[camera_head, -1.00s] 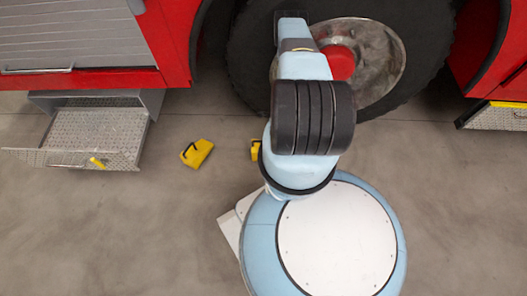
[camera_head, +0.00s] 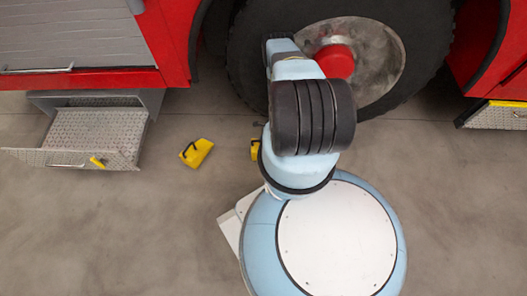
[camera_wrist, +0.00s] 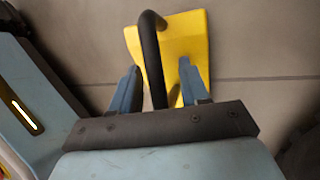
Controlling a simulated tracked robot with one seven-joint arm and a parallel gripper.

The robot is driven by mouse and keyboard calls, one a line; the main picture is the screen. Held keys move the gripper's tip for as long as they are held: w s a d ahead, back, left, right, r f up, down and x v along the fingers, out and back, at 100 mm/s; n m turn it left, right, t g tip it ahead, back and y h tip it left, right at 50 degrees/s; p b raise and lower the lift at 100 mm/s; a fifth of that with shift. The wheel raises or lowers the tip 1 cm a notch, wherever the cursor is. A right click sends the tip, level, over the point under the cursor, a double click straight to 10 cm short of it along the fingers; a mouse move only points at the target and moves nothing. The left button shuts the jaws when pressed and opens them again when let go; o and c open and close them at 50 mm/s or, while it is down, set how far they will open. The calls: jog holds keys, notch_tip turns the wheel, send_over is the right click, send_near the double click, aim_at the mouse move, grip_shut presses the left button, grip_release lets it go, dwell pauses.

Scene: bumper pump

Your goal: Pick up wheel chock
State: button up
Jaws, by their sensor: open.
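A yellow wheel chock (camera_wrist: 184,38) with a black bar handle (camera_wrist: 152,60) lies on the floor in the wrist view. My gripper (camera_wrist: 158,72) is open, with one blue finger on each side of the handle. Contact cannot be told. In the head view, one yellow chock (camera_head: 196,153) with a black handle lies in the open on the floor. A second yellow piece (camera_head: 255,149) shows beside my arm, which hides part of it. I cannot tell for certain which one is in the wrist view. My gripper is hidden in the head view.
A red truck (camera_head: 115,78) with a large tyre (camera_head: 247,62) stands at the back, close to my arm. A metal fold-out step (camera_head: 95,130) juts out at left, with a small yellow part (camera_head: 97,162). The floor at lower left is clear.

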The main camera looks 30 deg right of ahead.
grip_shut()
jog(key=shift+w, duration=0.15)
dwell(1.2)
